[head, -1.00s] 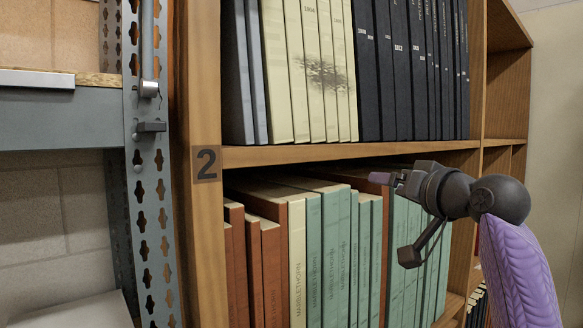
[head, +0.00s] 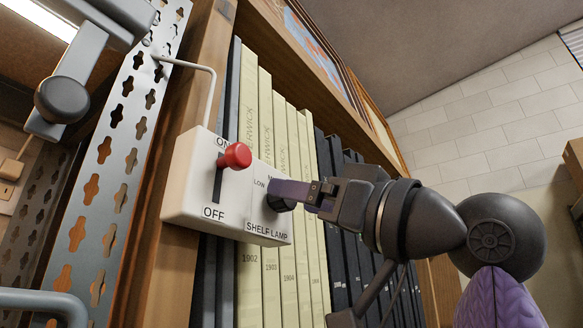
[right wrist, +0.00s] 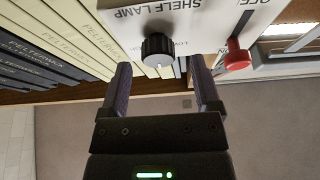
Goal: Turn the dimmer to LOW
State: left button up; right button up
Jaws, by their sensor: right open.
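The dimmer is a dark ribbed knob (right wrist: 158,50) on a white switch box (head: 190,190) labelled SHELF LAMP. In the head view the knob (head: 279,203) is partly hidden behind my right gripper's fingers. My right gripper (head: 300,193) is at the knob. In the right wrist view the right gripper (right wrist: 163,85) is open, its two fingers apart on either side just short of the knob, with nothing held. My left gripper is not in view.
A red-tipped lever switch (head: 236,156) stands on the same box beside the dimmer, near ON. Cream books (head: 265,100) and dark books stand behind the box. A perforated metal upright (head: 115,150) and a grey lamp arm (head: 75,70) are at the left.

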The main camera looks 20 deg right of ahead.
jog(key=shift+w+a+r, duration=0.25)
jog(key=shift+w+r, duration=0.05)
jog(key=shift+w, duration=0.15)
jog(key=shift+w+a, duration=0.2)
jog(key=c, duration=0.6)
grip_shut()
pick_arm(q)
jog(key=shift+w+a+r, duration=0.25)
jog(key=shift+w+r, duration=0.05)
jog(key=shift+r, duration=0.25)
pick_arm(e)
jog(key=shift+n, duration=0.5)
jog(key=n+g+y, duration=0.1)
jog(key=n+g, duration=0.1)
jog(key=n, duration=0.2)
jog(key=n+g+y, duration=0.1)
jog(key=n+g, duration=0.1)
jog(key=n, duration=0.3)
jog(key=n+g+y, duration=0.1)
jog(key=n+g, duration=0.1)
jog(key=n, duration=0.3)
jog(key=shift+w+d+r, duration=0.1)
jog(key=shift+d, duration=0.05)
